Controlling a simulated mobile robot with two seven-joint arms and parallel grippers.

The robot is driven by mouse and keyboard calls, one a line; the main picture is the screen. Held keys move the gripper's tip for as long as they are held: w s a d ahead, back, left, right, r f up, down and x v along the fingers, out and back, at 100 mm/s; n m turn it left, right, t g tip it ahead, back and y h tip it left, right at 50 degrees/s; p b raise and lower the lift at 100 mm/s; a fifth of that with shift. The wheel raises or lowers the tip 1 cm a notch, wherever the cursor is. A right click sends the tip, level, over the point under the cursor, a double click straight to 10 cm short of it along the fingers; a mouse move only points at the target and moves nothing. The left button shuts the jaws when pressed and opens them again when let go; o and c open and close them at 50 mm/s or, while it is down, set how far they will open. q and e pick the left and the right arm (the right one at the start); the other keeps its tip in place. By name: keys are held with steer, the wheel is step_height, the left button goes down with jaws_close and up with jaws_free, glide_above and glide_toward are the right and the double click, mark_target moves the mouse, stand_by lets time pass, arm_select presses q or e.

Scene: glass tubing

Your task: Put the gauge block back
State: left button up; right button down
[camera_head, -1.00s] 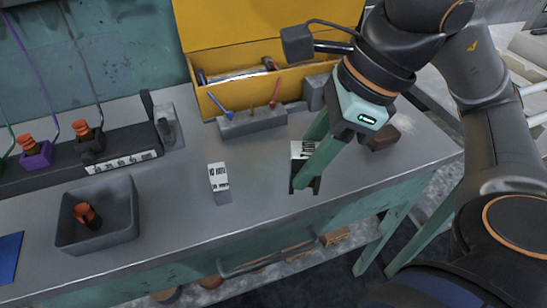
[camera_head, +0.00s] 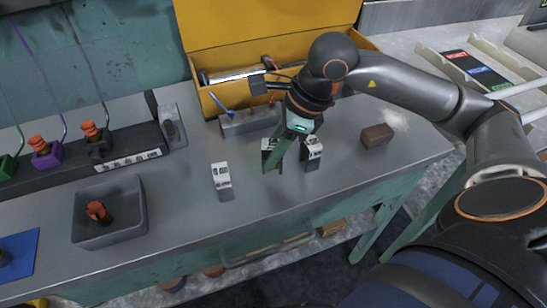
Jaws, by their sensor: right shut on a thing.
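My right gripper (camera_head: 272,166) reaches down over the middle of the grey bench. It is shut on a small block with a white labelled face (camera_head: 268,145), partly hidden by the green fingers; I take this to be the gauge block. I cannot tell whether the block touches the bench. A similar block with a white, black-marked face (camera_head: 313,149) stands just right of the gripper. Another such block (camera_head: 222,180) stands apart to the left. My left gripper is not in view.
A grey rack (camera_head: 240,126) with tools stands behind the gripper, before the open yellow toolbox (camera_head: 213,99). A brown block (camera_head: 377,136) lies at right. A grey tray (camera_head: 137,222) holds an orange-brown part at left. The bench front between tray and gripper is mostly clear.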

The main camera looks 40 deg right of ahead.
steer(key=shift+f, duration=1.25)
steer(key=shift+s+f+b, duration=0.1)
steer(key=shift+f+b, duration=0.2)
steer(key=c, duration=0.5)
jaws_free()
steer(key=shift+r, duration=0.1)
steer(key=shift+r+p, duration=0.45)
steer(key=v, duration=1.1)
steer(key=shift+d+r+p, duration=0.15)
steer(key=shift+r+p, duration=0.1)
steer(key=shift+p, duration=0.1)
